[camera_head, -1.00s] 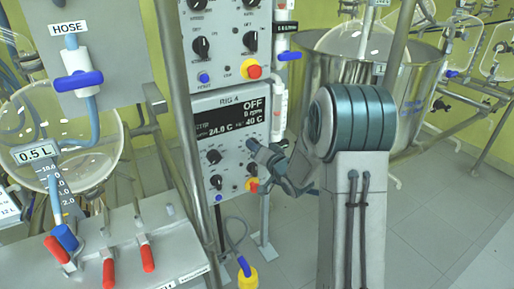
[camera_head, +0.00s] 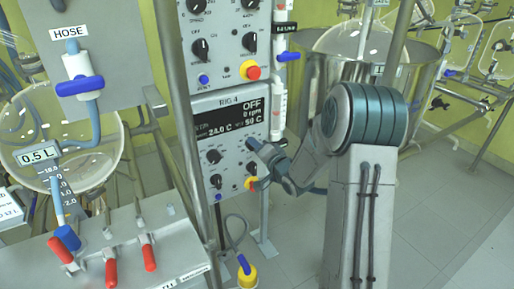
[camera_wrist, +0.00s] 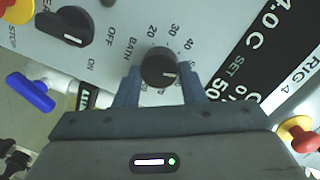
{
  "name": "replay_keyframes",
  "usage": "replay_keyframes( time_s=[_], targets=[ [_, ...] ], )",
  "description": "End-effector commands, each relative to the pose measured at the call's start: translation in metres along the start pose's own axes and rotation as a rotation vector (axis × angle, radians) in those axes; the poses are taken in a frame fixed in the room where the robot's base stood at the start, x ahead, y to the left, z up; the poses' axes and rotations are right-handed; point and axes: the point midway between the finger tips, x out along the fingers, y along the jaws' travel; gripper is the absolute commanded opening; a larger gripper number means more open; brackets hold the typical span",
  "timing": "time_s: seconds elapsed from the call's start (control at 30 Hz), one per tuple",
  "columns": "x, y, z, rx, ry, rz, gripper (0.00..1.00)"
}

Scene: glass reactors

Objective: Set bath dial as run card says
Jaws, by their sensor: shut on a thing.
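The bath dial (camera_wrist: 158,66) is a round black knob with a white mark, on the grey Rig 4 panel in the wrist view. Its printed scale shows 20, 30 and 40, beside the word BATH. My gripper (camera_wrist: 160,80) is shut on this knob, one blue-grey finger on each side. In the head view my gripper (camera_head: 254,147) is at the right side of the panel, hiding the dial. The Rig 4 display (camera_head: 231,117) reads OFF, 0 rpm, about 24 C, and a set value of about 50 C. I cannot make out a run card.
Another black knob (camera_wrist: 65,26) marked OFF and ON sits beside the dial. A red stop button on yellow (camera_head: 251,184) is just below my gripper. A metal post (camera_head: 188,130) stands left of the panel. A steel vessel (camera_head: 318,80) stands behind my arm.

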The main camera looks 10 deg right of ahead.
Motion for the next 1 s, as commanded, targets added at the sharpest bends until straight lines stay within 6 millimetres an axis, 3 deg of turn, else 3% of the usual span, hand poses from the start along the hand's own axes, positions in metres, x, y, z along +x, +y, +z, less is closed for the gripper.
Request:
replay_keyframes(
  time_s=[0.13, 0.17, 0.2, 0.23, 0.63, 0.77, 1.0],
  targets=[
    [-0.001, 0.002, 0.002, 0.001, -0.004, 0.004, 0.14],
    [-0.001, 0.002, 0.002, 0.001, -0.004, 0.004, 0.45],
    [-0.001, 0.002, 0.002, 0.001, -0.004, 0.004, 0.56],
    [-0.001, 0.002, 0.002, 0.001, -0.004, 0.003, 0.58],
    [-0.010, 0.001, 0.000, -0.001, 0.000, 0.003, 0.58],
    [-0.032, 0.001, 0.000, -0.001, 0.001, 0.004, 0.58],
    [-0.088, 0.001, 0.000, 0.000, 0.002, 0.005, 0.58]
  ],
)
